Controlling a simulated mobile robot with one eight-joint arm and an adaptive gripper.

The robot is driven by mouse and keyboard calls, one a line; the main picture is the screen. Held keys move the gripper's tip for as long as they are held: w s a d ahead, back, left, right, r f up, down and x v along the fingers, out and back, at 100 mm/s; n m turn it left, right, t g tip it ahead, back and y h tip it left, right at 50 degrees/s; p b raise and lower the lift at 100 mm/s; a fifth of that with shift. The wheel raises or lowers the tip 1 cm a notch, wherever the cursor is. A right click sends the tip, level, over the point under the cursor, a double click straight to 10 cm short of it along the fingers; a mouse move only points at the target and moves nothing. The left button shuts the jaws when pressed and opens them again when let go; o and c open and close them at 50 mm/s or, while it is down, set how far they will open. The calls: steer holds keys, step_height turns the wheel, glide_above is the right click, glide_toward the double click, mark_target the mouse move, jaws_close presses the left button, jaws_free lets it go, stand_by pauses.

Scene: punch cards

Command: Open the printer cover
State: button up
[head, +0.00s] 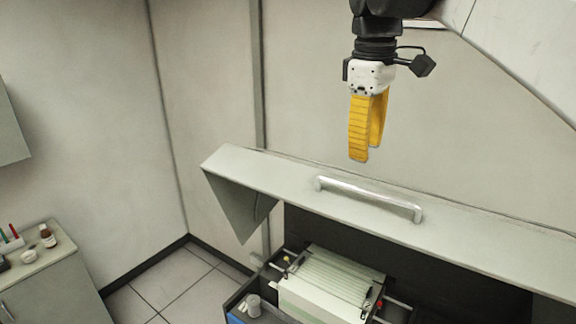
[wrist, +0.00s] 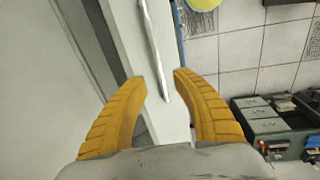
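The printer cover (head: 262,178) is a pale grey panel with a sloped side, tilted up above the dark printer interior. A silver bar handle (head: 368,198) runs along its face; the handle also shows in the wrist view (wrist: 155,50), with its near end between and just beyond my fingertips. My gripper (head: 366,158) has yellow ribbed fingers and hangs above the cover's top edge, apart from the handle in the head view. The inside shows a pale ribbed block (head: 335,283) on rails.
A cabinet (head: 65,285) with a small brown bottle (head: 47,236) stands at the lower left. A small white cup (head: 254,306) sits beside the ribbed block. Green boxes (wrist: 270,128) show at the right of the wrist view. Wall is behind my gripper; tiled floor lies left.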

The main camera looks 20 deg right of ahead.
mark_target(361, 188)
steer(key=f, duration=0.2)
steer(key=w+f+p, duration=0.1)
steer(key=f, duration=0.2)
steer(key=d+f+p, duration=0.1)
steer(key=f, duration=0.2)
steer(key=shift+w+f, duration=0.2)
steer(key=shift+f, duration=0.05)
steer(key=shift+s+f, duration=0.1)
steer(key=shift+f, duration=0.3)
jaws_close()
